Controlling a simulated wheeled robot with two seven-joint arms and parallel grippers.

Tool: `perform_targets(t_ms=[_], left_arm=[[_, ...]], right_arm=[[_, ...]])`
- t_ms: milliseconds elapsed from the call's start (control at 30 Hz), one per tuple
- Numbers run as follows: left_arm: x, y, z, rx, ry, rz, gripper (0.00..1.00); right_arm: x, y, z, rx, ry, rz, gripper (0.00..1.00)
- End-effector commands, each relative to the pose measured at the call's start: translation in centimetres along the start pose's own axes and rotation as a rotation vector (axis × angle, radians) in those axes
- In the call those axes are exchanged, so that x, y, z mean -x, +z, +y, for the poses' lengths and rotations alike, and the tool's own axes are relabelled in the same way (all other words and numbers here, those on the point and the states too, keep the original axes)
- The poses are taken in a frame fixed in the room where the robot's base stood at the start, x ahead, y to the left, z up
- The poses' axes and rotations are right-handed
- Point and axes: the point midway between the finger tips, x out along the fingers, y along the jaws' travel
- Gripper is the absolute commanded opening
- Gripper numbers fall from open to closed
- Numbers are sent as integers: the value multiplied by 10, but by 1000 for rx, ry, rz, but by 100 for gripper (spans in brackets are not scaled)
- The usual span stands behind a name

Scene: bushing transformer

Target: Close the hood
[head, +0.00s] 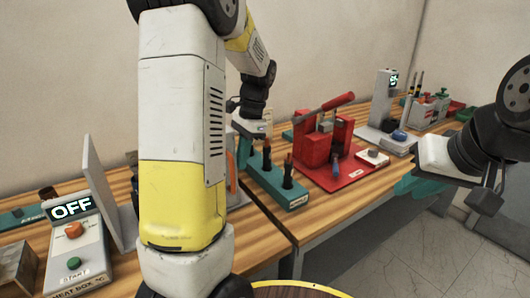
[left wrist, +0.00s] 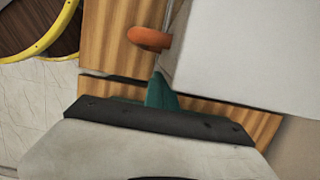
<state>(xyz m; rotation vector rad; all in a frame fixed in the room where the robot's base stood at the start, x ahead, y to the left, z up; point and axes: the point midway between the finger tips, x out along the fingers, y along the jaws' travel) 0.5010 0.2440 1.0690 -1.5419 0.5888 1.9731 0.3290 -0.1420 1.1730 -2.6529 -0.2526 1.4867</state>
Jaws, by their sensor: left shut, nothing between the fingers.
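My left gripper (head: 244,150) is mostly behind my own left arm in the head view. In the left wrist view its teal fingers (left wrist: 158,90) are shut and empty. Their tip is just below an orange handle (left wrist: 150,38) at the edge of a large pale panel (left wrist: 250,50), which looks like the hood. I cannot tell whether they touch. In the head view an orange part (head: 232,168) shows beside my arm. A heat box (head: 78,258) reading OFF stands at the left with a tilted grey panel (head: 105,190). My right gripper (head: 418,187) is partly visible at the right, clear of the table.
A teal block with black-topped tools (head: 275,185) and a red press on a red base (head: 335,150) stand right of my left arm. A grey device with a display (head: 385,110) is further back. A yellow-rimmed round surface (head: 300,290) is at the bottom.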

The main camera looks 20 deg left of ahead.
Motion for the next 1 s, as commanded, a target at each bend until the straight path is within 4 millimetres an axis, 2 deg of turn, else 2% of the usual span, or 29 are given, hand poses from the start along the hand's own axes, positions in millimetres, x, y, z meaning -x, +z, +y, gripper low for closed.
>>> perform_targets(t_ms=[33, 300, 500, 700, 1000], left_arm=[[-3, 15, 0, 5, 2, -2, 0], [-21, 86, 0, 7, 2, -2, 0], [-32, 129, 0, 6, 2, -2, 0], [-38, 152, 0, 3, 1, -1, 0], [-40, 161, 0, 3, 2, -7, 0]], right_arm=[[0, 0, 0, 0, 0, 0, 22], [0, 0, 0, 0, 0, 0, 22], [0, 0, 0, 0, 0, 0, 22], [0, 0, 0, 0, 0, 0, 22], [0, 0, 0, 0, 0, 0, 22]])
